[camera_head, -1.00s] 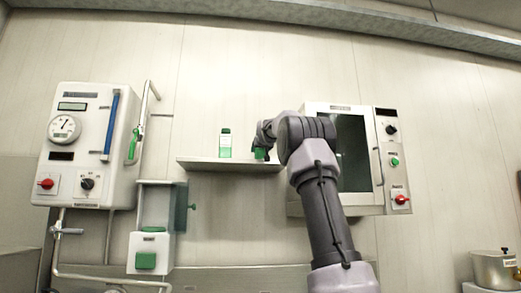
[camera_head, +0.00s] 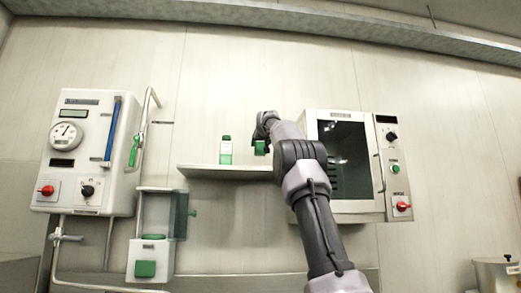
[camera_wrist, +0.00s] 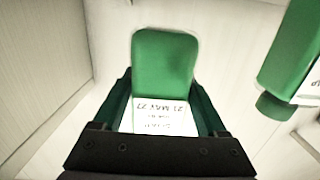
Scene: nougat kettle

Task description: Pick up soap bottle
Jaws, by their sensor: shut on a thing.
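My gripper (camera_wrist: 160,115) is shut on a green container (camera_wrist: 163,65) with a white printed label, its dark fingers on either side. The head view also shows this green container (camera_head: 260,147), held slightly above the shelf by my gripper (camera_head: 264,138). A green capped item (camera_wrist: 293,60) is cut off at the right of the wrist view. I cannot tell from the label whether the held container is the soap bottle.
The wall shelf (camera_head: 205,171) is narrow, with bare room at its left end. A white oven-like cabinet (camera_head: 360,212) is close on the right, behind my arm. A white control panel (camera_head: 108,150) and a dispenser (camera_head: 147,246) are on the left.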

